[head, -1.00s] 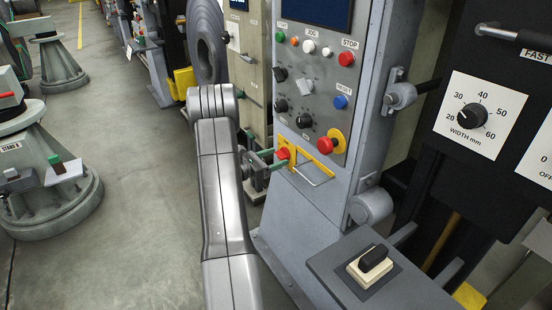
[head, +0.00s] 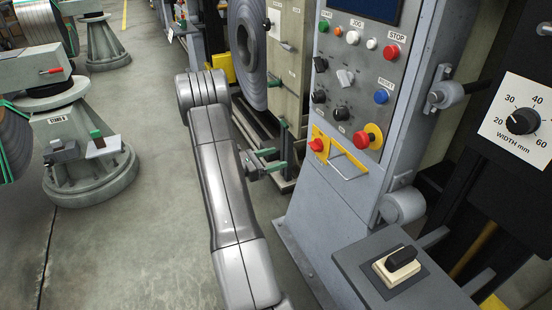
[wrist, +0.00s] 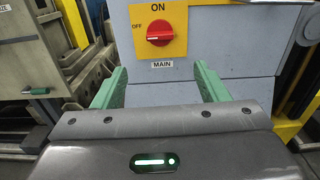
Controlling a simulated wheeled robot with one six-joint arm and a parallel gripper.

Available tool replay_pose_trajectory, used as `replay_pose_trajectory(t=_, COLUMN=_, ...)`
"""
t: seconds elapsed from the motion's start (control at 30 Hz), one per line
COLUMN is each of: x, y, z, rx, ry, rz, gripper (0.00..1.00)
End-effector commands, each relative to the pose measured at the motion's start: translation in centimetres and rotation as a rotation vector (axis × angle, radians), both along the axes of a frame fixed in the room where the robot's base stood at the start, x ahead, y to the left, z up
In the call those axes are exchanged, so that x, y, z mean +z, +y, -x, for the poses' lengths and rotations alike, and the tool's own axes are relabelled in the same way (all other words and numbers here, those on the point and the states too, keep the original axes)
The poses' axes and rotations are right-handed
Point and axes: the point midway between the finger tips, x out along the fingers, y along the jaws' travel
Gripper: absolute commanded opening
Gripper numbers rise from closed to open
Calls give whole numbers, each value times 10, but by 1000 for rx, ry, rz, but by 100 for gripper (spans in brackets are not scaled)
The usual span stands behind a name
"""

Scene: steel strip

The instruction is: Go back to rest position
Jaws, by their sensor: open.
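My gripper (head: 273,159) stands in front of the grey control cabinet (head: 345,215), to the left of its yellow-backed red main switch (head: 317,145). Its two green fingers are apart with nothing between them; the wrist view shows them spread too (wrist: 160,72). In the wrist view the red knob (wrist: 159,32) on its yellow ON/OFF plate is ahead, above the gap between the fingers, with a MAIN label under it. The knob's grip bar lies level, toward OFF. The fingers appear clear of the knob. My arm is stretched forward in the head view.
A red stop button (head: 362,140) and a wire handle (head: 349,178) project from the cabinet. A desk with a black-handled switch (head: 402,258) is at lower right. A grey stand (head: 90,180) is at left. Open floor (head: 140,240) lies between.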

Motion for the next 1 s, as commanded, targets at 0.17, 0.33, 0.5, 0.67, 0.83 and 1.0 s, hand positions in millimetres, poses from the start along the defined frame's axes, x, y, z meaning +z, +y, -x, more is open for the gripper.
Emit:
replay_pose_trajectory(t=0.17, x=0, y=-1, z=-1, rx=-1, ry=0, rz=0, gripper=67)
replay_pose_trajectory(t=0.33, x=0, y=-15, z=-5, rx=-3, ry=-1, rz=1, gripper=67)
replay_pose_trajectory(t=0.5, x=0, y=-43, z=-14, rx=-6, ry=-2, rz=-1, gripper=67)
replay_pose_trajectory(t=0.67, x=0, y=-72, z=-25, rx=-6, ry=-2, rz=-1, gripper=67)
replay_pose_trajectory(t=0.83, x=0, y=-101, z=-36, rx=-5, ry=-3, rz=0, gripper=67)
replay_pose_trajectory(t=1.0, x=1, y=-121, z=-44, rx=-2, ry=-3, rz=0, gripper=67)
